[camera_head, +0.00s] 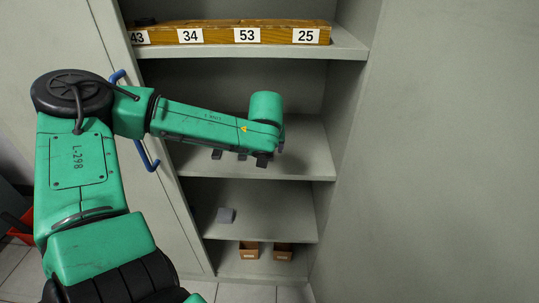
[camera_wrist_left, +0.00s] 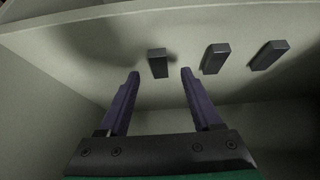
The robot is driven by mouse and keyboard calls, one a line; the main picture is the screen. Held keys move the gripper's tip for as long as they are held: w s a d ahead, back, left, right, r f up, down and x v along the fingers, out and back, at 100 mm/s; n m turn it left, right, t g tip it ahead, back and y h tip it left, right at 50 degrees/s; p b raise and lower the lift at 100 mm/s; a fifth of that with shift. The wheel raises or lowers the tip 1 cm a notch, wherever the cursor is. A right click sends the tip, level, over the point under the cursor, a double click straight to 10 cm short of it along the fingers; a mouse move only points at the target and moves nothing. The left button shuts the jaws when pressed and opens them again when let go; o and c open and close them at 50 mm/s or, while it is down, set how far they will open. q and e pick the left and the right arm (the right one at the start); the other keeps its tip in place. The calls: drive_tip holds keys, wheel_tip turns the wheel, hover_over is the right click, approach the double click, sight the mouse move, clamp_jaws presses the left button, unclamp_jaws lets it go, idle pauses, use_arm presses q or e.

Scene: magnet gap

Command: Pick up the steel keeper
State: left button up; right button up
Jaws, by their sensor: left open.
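Three small dark grey blocks lie in a row on a pale shelf (camera_head: 310,165). They look alike, and I cannot tell by looks which is the steel keeper. In the left wrist view one block (camera_wrist_left: 158,62) lies between the fingertips of my left gripper (camera_wrist_left: 159,74), with a gap on each side. The other blocks, a middle one (camera_wrist_left: 214,57) and an outer one (camera_wrist_left: 268,54), lie to its right. My left gripper is open and empty. In the head view my wrist mostly hides it, while two blocks (camera_head: 216,154) (camera_head: 242,156) show below my forearm. My right gripper is not in view.
A wooden strip with number labels (camera_head: 230,33) lies on the upper shelf (camera_head: 345,45). A cabinet wall (camera_head: 440,150) bounds the right side.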

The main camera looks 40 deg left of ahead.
sight(270, 154)
use_arm(q)
drive_tip(key=x, duration=0.2)
drive_tip(key=shift+w+f, duration=0.2)
drive_tip(key=shift+f, duration=0.15)
clamp_jaws()
drive_tip(key=shift+a+r, duration=0.1)
drive_tip(key=shift+r, duration=0.05)
